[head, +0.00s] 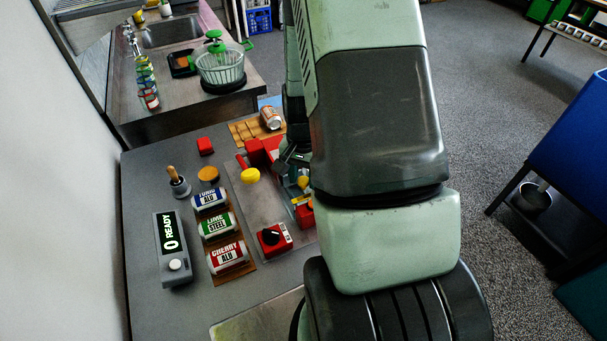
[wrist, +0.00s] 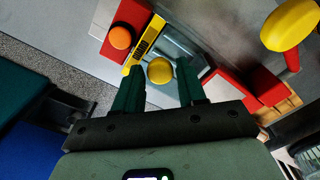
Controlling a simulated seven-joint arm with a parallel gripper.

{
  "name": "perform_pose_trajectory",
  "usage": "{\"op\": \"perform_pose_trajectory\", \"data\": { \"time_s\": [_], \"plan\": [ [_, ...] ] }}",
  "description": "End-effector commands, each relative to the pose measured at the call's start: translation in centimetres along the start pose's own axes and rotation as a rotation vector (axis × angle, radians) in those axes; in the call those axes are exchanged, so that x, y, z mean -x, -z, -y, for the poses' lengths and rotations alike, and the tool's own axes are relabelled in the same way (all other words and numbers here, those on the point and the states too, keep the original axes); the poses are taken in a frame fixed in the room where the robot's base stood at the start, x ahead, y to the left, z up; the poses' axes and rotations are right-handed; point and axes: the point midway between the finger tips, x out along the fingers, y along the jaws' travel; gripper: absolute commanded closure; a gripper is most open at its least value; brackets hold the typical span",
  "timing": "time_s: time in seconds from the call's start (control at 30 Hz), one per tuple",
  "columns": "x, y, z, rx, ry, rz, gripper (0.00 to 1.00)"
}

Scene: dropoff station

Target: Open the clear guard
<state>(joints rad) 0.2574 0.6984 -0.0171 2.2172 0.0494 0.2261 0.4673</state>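The clear guard (wrist: 182,48) shows in the wrist view as a pale see-through panel beside a yellow-and-black label. A round yellow knob (wrist: 160,70) is at its near side. I cannot tell for sure whether the guard is fully shut. My gripper (wrist: 160,66) is open, with one dark green finger on each side of the yellow knob. Contact with the knob is not clear. In the head view the yellow knob (head: 303,182) shows at the edge of my arm, which hides much of the guard. My gripper's dark fingers (head: 289,160) are partly seen there.
A red box with an orange button (wrist: 120,38) is beside the guard. A yellow mushroom-shaped part (head: 250,175) and a red box with a black dial (head: 273,238) share the metal plate. Labelled cans (head: 217,225) and a grey display unit (head: 172,247) stand to the left.

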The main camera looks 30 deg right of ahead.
Motion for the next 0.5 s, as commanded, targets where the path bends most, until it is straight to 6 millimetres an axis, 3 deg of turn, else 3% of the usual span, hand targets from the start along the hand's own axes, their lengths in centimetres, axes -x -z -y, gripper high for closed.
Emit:
{"op": "perform_pose_trajectory", "data": {
  "time_s": [0.03,0.23,0.5],
  "plan": [
    [0.01,0.00,0.00,0.000,0.000,0.000,0.68],
    [0.02,0.00,0.00,0.000,0.000,0.000,0.98],
    [0.02,0.21,0.20,0.001,0.000,-0.001,1.00]
  ]
}}
